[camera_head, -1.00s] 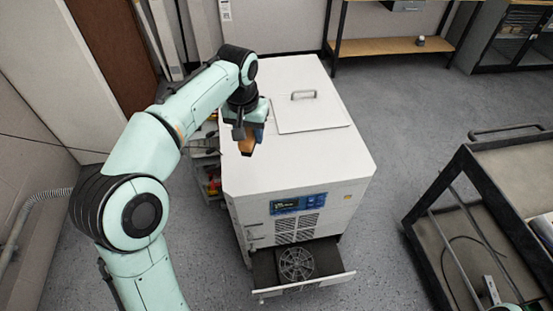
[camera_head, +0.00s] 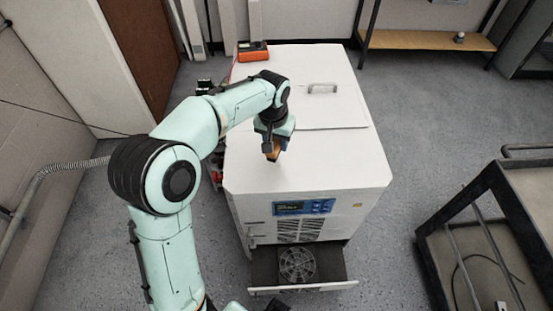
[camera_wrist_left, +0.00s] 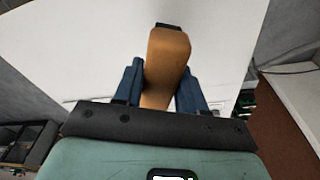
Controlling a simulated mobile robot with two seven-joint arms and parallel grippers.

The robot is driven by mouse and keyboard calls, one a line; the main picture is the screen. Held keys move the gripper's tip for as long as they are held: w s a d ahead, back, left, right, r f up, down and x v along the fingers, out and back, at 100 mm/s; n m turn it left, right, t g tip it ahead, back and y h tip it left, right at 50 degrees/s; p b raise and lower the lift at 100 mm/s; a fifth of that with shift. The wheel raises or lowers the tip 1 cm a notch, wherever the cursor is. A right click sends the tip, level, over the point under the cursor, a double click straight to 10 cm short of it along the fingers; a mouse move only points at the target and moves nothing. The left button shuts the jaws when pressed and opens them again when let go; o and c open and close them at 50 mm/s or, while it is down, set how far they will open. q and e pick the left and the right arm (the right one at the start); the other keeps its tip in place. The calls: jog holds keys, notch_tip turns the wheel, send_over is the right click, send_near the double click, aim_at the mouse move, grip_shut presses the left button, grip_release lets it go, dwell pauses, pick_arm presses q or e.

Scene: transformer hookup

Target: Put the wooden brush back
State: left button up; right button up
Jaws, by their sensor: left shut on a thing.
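The wooden brush (camera_wrist_left: 165,62) is a brown-orange block between the two blue fingers of my left gripper (camera_wrist_left: 160,90) in the left wrist view. In the head view, my left gripper (camera_head: 273,150) is shut on the brush (camera_head: 272,153) and holds it over the left part of the white machine's top (camera_head: 310,165). Whether the brush touches that top is hard to tell. My right gripper is not clearly in view; a dark part of mine shows at the bottom edge of the head view.
An open drawer with a round fan (camera_head: 297,265) sticks out of the machine's front. A flat lid with a handle (camera_head: 322,88) lies on its top. An orange device (camera_head: 252,52) sits at its back left corner. A dark cart (camera_head: 490,225) stands at right, with clear floor between.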

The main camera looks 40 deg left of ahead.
aim_at(275, 142)
pick_arm(q)
notch_tip(275, 142, down, 8)
jog(key=shift+r+b, duration=0.2)
jog(key=shift+b, duration=0.2)
jog(key=shift+f, duration=0.1)
jog(key=shift+f, duration=0.15)
jog(key=o, duration=1)
jog(key=shift+r, duration=0.2)
jog(key=shift+r, duration=0.4)
jog(key=r, duration=0.3)
jog(key=s+r+p, duration=0.1)
jog(key=r, duration=0.7)
jog(key=shift+s+d+r, duration=0.1)
jog(key=shift+s+d, duration=0.2)
